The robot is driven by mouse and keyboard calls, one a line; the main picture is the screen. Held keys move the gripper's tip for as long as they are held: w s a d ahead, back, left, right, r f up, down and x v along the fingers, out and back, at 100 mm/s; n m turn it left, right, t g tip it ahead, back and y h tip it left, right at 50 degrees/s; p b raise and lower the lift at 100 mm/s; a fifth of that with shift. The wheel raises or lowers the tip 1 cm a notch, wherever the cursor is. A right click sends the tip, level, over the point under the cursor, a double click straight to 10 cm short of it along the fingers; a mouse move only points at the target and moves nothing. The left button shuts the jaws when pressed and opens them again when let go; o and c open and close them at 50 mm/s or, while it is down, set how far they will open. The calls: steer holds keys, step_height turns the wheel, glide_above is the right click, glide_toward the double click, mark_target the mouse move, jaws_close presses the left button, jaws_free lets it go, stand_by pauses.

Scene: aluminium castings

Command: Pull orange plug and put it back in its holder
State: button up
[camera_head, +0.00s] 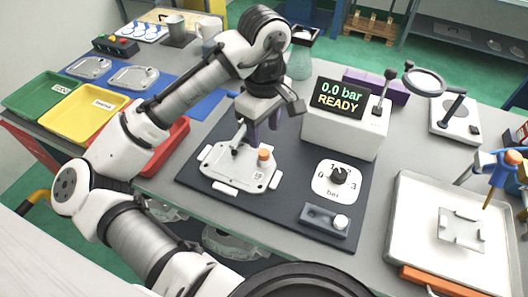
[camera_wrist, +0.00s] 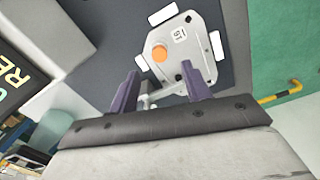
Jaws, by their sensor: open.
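The orange plug (camera_head: 264,153) sits on the flat grey casting (camera_head: 240,172), towards its right side; in the wrist view the orange plug (camera_wrist: 160,53) shows from above. My gripper (camera_head: 263,135) is open and empty, above and behind the casting, with its fingers pointing down. In the wrist view my gripper (camera_wrist: 160,85) has its two purple fingers apart, and the plug lies beyond the gap between their tips. A small dark block (camera_head: 312,213) with a white-topped piece at its right end, possibly the holder, lies at the mat's front right.
A grey box with a display (camera_head: 342,95) reading 0.0 bar READY stands behind right. A pressure dial (camera_head: 337,178) lies on the dark mat. White pads surround the casting, and a dark upright fitting (camera_head: 239,138) rises at its back. A white tray (camera_head: 405,215) is at right.

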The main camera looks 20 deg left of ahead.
mark_target(264, 152)
steer(key=shift+f+p, duration=0.3)
steer(key=shift+f, duration=3.15)
jaws_close()
